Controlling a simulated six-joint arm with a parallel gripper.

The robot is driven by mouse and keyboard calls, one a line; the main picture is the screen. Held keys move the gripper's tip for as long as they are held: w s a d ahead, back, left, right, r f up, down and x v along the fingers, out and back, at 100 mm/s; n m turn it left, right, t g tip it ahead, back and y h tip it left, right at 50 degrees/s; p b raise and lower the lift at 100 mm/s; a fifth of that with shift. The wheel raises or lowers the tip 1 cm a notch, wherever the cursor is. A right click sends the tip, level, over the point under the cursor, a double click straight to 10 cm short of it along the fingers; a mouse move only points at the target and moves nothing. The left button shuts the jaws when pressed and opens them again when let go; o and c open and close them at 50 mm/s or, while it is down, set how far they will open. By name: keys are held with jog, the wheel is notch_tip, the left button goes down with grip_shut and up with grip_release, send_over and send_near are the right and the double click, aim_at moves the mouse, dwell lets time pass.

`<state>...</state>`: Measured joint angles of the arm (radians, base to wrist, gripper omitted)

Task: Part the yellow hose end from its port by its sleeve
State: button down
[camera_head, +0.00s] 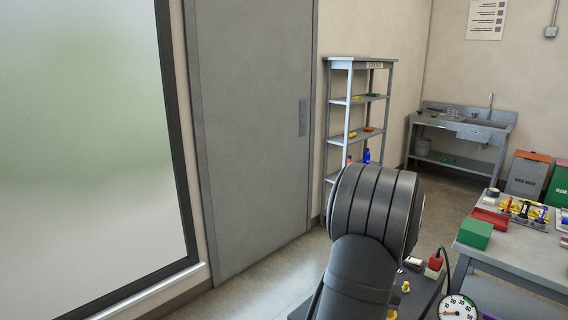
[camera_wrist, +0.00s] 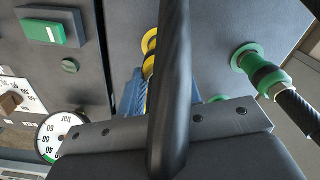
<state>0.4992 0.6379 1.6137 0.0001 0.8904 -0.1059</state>
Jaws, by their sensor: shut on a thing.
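In the wrist view two yellow rings, the yellow port (camera_wrist: 150,38) and the yellow hose end's sleeve (camera_wrist: 148,68), show one close behind the other on the dark panel. A thick black hose (camera_wrist: 172,110) crosses in front and hides much of them. I cannot tell whether a gap parts them. My gripper (camera_wrist: 147,80) reaches to the yellow sleeve with its blue fingers and is shut on it; its right finger is mostly hidden by the hose. In the head view my arm hides the gripper and this hose.
A green hose end (camera_wrist: 268,77) sits on a green-ringed port at right. A pressure gauge (camera_wrist: 62,130), a green switch (camera_wrist: 44,32) and a brown knob (camera_wrist: 10,102) are at left. In the head view a workbench (camera_head: 520,262) with tools stands at right.

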jog(key=shift+r, duration=0.15)
jog(key=shift+r, duration=2.9)
notch_tip(320, 180, up, 9)
